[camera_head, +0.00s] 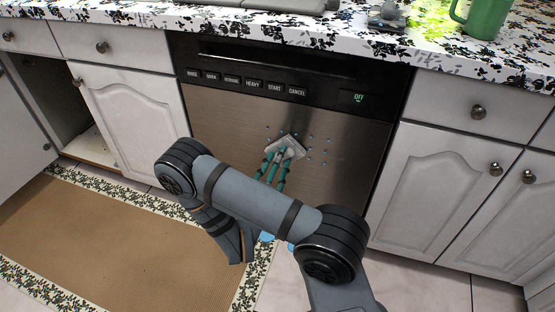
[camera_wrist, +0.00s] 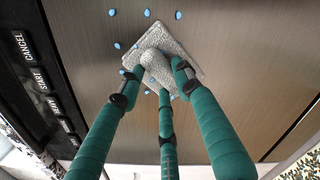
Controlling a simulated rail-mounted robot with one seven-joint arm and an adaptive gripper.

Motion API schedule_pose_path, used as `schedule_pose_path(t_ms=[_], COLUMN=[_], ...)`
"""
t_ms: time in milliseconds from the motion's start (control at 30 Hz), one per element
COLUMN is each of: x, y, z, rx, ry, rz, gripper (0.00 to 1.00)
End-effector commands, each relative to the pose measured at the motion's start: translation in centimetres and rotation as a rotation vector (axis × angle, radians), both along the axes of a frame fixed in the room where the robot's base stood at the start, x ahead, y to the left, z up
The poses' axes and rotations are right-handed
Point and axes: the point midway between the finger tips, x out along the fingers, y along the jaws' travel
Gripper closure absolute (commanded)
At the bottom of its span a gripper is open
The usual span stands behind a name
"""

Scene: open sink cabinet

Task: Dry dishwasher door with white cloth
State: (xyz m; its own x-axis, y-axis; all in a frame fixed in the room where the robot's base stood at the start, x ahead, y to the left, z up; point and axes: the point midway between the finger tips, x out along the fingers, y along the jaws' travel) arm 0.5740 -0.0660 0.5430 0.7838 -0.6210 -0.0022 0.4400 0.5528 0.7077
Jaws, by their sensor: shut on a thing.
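The dishwasher door (camera_head: 225,125) is a closed, brushed brown-grey panel below a black control strip. Several blue water drops dot its middle, and drops (camera_wrist: 147,13) also show around the cloth in the wrist view. The white cloth (camera_head: 288,146) is a small square lying flat against the door among the drops; it also shows in the wrist view (camera_wrist: 178,42). My gripper (camera_head: 277,160) has three green fingers. In the wrist view its fingertips (camera_wrist: 160,72) are closed on a bunched part of the cloth's middle. Part of the cloth is hidden behind the fingers.
The patterned countertop (camera_head: 300,30) runs above, with a green mug (camera_head: 484,18) at its right. A cabinet at the left stands open, its door (camera_head: 22,150) swung outward. A brown mat (camera_head: 110,235) lies on the floor. Closed cabinets (camera_head: 430,180) flank the dishwasher at the right.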

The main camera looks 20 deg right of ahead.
Motion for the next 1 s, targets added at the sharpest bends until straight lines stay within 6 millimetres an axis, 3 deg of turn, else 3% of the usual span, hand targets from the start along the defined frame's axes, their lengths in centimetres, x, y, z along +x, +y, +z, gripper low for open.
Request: schedule_pose_path(t_ms=[733,1000], x=[-1.5,-1.5], y=[-2.1,-1.9], z=[0.0,0.1], rx=[-0.003,-0.001], ry=[0.001,0.0], rz=[-0.003,-0.001], gripper=[0.87,0.87])
